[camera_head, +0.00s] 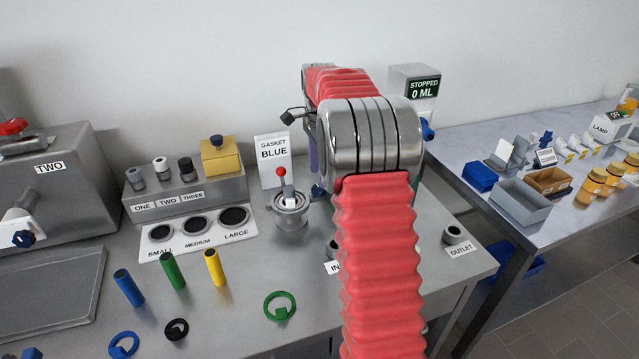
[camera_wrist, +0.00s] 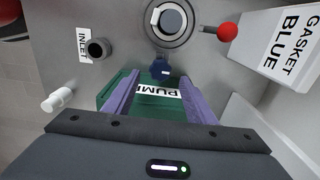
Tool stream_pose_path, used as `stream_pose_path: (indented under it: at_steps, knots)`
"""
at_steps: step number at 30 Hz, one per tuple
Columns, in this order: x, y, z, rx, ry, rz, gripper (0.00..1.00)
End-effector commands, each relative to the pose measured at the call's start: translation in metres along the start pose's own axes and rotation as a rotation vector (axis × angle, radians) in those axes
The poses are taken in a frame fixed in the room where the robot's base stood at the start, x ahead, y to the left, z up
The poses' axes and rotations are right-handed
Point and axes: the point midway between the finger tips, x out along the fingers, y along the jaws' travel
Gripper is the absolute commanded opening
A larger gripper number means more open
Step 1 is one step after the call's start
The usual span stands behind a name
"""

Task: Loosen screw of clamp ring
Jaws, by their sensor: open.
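The clamp ring (camera_head: 290,203) is a round metal fitting on the bench, left of my arm in the head view. It also shows at the top of the wrist view (camera_wrist: 170,22). Its dark blue screw (camera_wrist: 160,69) sticks out from its near side in the wrist view, and shows beside my arm in the head view (camera_head: 318,191). My gripper (camera_wrist: 162,80) has two purple fingers, open and apart, with the screw just beyond and between the tips. One finger shows in the head view; my arm hides the rest. A green pump body (camera_wrist: 152,108) lies behind the fingers.
A lever with a red ball (camera_wrist: 227,31) rises beside the ring. The gasket sign (camera_head: 273,160) stands behind it, reading BLUE. The inlet stub (camera_wrist: 98,48) is left of the ring in the wrist view. A display (camera_head: 424,88) reads STOPPED 0 ML.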

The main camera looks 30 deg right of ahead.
Motion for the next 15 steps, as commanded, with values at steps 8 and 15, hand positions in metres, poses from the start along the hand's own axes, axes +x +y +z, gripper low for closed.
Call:
stream_pose_path:
  at_steps: [8,15]
  knots:
    - [0.038,0.000,0.000,-0.001,0.000,0.001,0.51]
    - [0.048,0.000,0.001,-0.001,0.000,0.000,0.51]
